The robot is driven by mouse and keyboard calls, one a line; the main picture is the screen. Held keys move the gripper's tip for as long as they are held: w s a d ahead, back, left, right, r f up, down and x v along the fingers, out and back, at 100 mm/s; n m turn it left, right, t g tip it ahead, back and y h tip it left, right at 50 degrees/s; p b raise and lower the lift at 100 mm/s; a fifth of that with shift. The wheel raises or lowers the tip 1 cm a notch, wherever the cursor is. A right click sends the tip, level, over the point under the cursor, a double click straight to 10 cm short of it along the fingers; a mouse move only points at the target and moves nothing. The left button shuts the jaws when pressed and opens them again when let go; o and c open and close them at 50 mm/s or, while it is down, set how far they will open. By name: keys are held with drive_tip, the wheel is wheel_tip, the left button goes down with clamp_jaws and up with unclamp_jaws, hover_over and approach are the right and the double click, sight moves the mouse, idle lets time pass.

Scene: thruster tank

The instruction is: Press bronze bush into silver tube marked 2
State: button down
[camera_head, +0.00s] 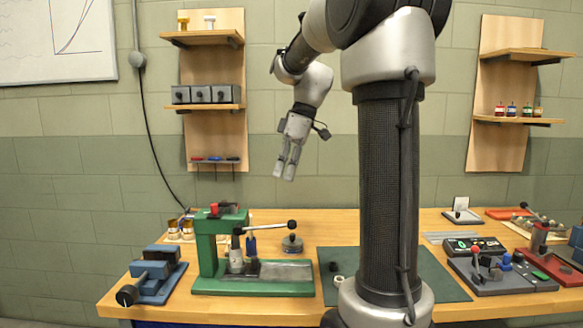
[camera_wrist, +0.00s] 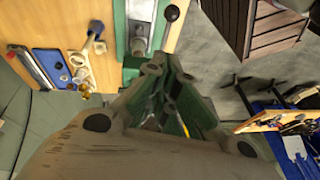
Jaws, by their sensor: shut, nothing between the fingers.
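My gripper (camera_head: 284,178) hangs in the air above and behind the bench, fingers pointing down and close together, empty. In the wrist view its fingers (camera_wrist: 178,95) fill the middle. A green press (camera_head: 207,250) stands on the bench at centre left, with a lever ending in a black knob (camera_head: 292,225). A silver cylindrical part (camera_head: 236,261) is upright at the press; I cannot tell whether it is a tube or part of the press. No number 2 is readable. Small brass-coloured pieces (camera_wrist: 84,90) show in the wrist view; I cannot tell whether one is the bush.
A blue vise (camera_head: 158,275) stands left of the press. A green mat (camera_head: 450,285) with a small pale ring (camera_head: 338,281) lies right of it, partly behind my column. Fixtures (camera_head: 495,272) crowd the right. Wall shelves (camera_head: 205,38) stand behind.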

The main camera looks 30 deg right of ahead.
approach(265, 227)
drive_tip(key=f, duration=0.1)
drive_tip(key=d+f, duration=0.1)
drive_tip(key=s+f, duration=0.1)
drive_tip(key=f, duration=0.1)
drive_tip(key=shift+d, duration=0.35)
drive_tip(key=shift+f, duration=0.1)
drive_tip(key=shift+s+d+f, duration=0.2)
drive_tip(key=shift+s+f, duration=0.1)
drive_tip(key=shift+f, duration=0.35)
